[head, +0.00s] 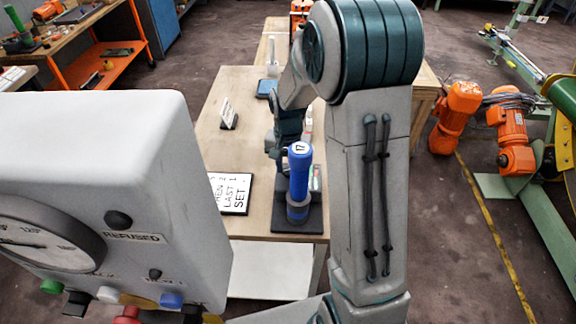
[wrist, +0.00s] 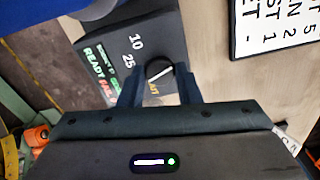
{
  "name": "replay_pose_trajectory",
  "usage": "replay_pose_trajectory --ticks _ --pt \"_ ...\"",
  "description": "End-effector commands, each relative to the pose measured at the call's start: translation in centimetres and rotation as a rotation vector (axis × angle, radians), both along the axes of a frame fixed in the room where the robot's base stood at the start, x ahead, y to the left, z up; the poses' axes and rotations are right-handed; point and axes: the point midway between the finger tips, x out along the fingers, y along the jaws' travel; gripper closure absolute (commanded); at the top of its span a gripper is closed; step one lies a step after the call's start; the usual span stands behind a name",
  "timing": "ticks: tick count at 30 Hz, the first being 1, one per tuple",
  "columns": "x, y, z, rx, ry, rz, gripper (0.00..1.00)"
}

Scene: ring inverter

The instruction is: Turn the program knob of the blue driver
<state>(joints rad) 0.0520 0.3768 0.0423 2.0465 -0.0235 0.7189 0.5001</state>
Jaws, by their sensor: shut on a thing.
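The blue driver (head: 299,172) stands upright on a dark base plate on the wooden table, with a label reading 17 near its top. In the wrist view a blue body (wrist: 75,5) fills the top left corner, beside a dark panel (wrist: 108,60) marked 10, 25, READY and FAIL. The round dark program knob (wrist: 160,74) with a white pointer line is between my gripper's fingers (wrist: 158,84), which are shut on it. The pointer slants up to the right in that view. In the head view the fingers are hidden behind the driver and my arm.
A white card with black print (head: 234,193) lies on the table (head: 235,100) left of the driver. A small upright card (head: 228,114) stands farther back. A grey box with a dial (head: 120,190) takes up the left foreground. Orange motors (head: 457,108) are at the right.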

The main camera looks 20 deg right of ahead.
Motion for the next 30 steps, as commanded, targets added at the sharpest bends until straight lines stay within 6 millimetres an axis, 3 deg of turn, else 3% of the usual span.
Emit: replay_pose_trajectory --ticks 12,13,15,25,30 --pt "0.1 0.0 0.1 0.000 -0.002 0.007 0.92" --pt "0.1 0.0 0.1 0.000 -0.002 0.007 0.64" --pt "0.1 0.0 0.1 0.000 -0.002 0.007 0.48" --pt "0.0 0.0 0.3 0.000 -0.002 0.006 0.48" --pt "0.1 0.0 2.5 -0.001 -0.005 0.006 0.48"
